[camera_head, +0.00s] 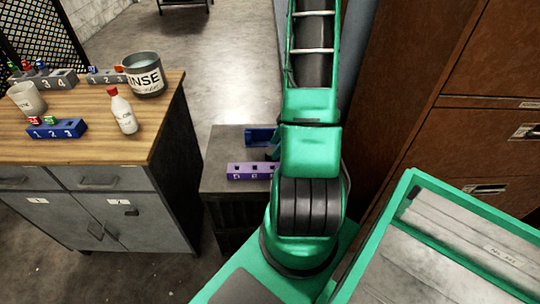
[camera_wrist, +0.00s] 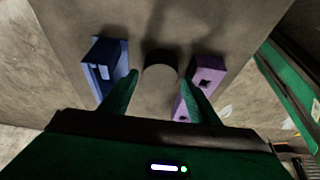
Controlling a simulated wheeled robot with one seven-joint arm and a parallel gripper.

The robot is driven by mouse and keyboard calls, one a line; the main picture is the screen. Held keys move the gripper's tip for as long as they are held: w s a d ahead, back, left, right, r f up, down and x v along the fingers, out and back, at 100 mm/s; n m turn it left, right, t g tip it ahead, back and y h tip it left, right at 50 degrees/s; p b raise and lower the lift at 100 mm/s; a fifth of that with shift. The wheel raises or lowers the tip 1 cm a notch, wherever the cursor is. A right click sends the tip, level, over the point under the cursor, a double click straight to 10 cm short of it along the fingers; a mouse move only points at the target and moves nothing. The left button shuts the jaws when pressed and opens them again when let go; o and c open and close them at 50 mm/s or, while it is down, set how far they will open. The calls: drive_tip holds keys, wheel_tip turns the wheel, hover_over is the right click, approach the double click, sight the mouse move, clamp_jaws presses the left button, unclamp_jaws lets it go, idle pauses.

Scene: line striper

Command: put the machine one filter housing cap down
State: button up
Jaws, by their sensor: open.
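A round, short piece (camera_wrist: 160,73) with a dark rim, probably the filter housing cap, is on the low grey stand (camera_head: 225,147) in the wrist view. My gripper (camera_wrist: 160,92) is open, with its two green fingers apart on either side of this piece. I cannot tell whether either finger touches it. In the head view my arm hides the piece and most of my gripper.
A blue holder (camera_wrist: 103,70) is close to my left finger, and a purple lettered block (camera_wrist: 208,72) is close to my right finger. In the head view, a wooden-topped cabinet (camera_head: 75,151) with a bottle (camera_head: 123,112) and pot (camera_head: 145,76) is left; brown drawers (camera_head: 490,140) are right.

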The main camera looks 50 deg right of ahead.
drive_tip(key=shift+x, duration=0.85)
drive_tip(key=c, duration=0.9)
drive_tip(key=shift+r, duration=0.1)
